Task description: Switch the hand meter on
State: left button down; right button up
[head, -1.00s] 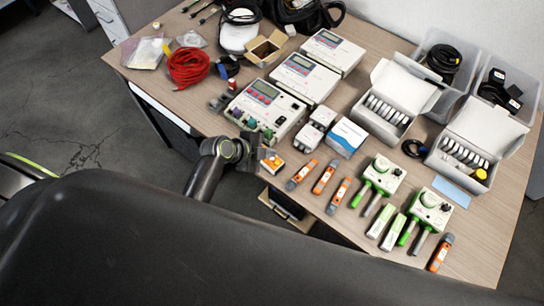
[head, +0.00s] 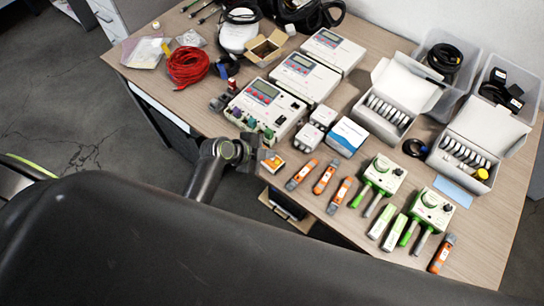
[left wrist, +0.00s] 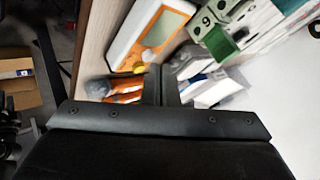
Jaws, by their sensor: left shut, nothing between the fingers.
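The hand meter, an orange and white device (head: 273,163), lies at the near edge of the table in the head view. The left wrist view shows this meter (left wrist: 126,45) larger, with a grey screen, an orange button and a yellow button (left wrist: 139,68). My left gripper (head: 260,154) is beside it, partly hidden by its own arm. In the left wrist view my left gripper (left wrist: 161,70) is shut and empty, its fingertips close to the buttons at the meter's lower end. I cannot tell whether they touch it. The screen shows no readable figures. My right gripper is not in view.
Several orange pen-like testers (head: 325,177) lie right of the meter. A white-and-blue box (head: 347,137) and a large grey meter (head: 265,108) stand behind it. Green-handled instruments (head: 380,176) lie further right. The table edge is close in front.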

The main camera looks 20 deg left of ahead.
aim_at(268, 161)
pick_arm(q)
jog(key=shift+f+b, duration=0.35)
jog(key=shift+f, duration=0.05)
dwell(0.4)
jog(key=shift+r, duration=0.1)
jog(key=shift+r+p, duration=0.75)
notch_tip(268, 161, up, 5)
jog(key=p, duration=0.4)
dwell(0.5)
jog(key=shift+s+a, duration=0.1)
dwell(0.4)
